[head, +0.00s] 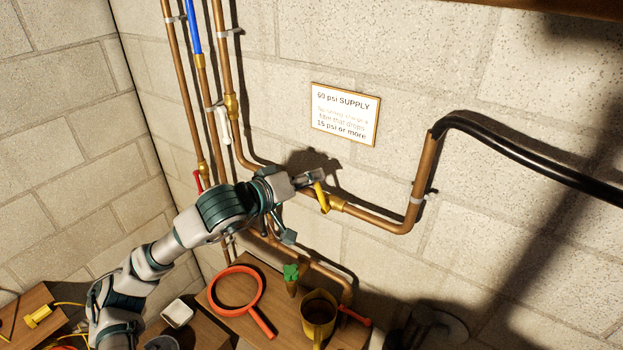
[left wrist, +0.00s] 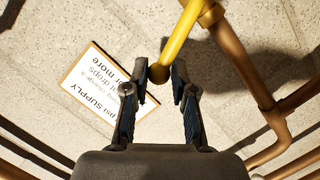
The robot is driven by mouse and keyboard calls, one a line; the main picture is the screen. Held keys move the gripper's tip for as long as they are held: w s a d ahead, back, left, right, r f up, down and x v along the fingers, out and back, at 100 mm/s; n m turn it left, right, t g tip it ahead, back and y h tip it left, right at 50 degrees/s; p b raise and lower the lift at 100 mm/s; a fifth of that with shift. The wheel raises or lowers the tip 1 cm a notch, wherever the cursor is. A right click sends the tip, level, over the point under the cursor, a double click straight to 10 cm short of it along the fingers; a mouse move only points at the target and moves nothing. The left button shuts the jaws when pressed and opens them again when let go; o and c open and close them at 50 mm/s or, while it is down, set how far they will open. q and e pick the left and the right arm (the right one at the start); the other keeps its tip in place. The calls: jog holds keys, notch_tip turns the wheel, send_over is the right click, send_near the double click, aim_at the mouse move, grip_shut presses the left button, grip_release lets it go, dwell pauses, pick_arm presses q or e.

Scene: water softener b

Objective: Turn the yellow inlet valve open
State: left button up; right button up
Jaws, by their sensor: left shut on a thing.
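The yellow inlet valve handle (head: 322,198) sits on a brass fitting of the copper pipe in the middle of the head view. It slants across the pipe there. My left gripper (head: 312,180) reaches it from the left. In the left wrist view the handle (left wrist: 176,40) comes down from the top, and its rounded end is between the fingertips of my left gripper (left wrist: 160,77). The fingers are shut on this end. The valve body shows only partly at the top edge of the left wrist view. My right gripper is not in view.
Copper pipes (head: 230,125) run down the wall left of the valve, with a white handle (head: 222,125) and a red handle (head: 198,181). A supply sign (head: 345,114) hangs above. Below, a wooden surface holds a red ring-shaped tool (head: 262,298) and a yellow mug (head: 318,318).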

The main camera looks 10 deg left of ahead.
pick_arm(q)
jog(key=shift+w+a+f+b, duration=0.2)
jog(key=shift+a+f+b, duration=0.3)
jog(key=shift+a+f, duration=0.15)
jog(key=shift+c, duration=0.2)
jog(key=shift+w+a, duration=0.1)
jog(key=shift+a, duration=0.1)
jog(key=shift+a, duration=0.1)
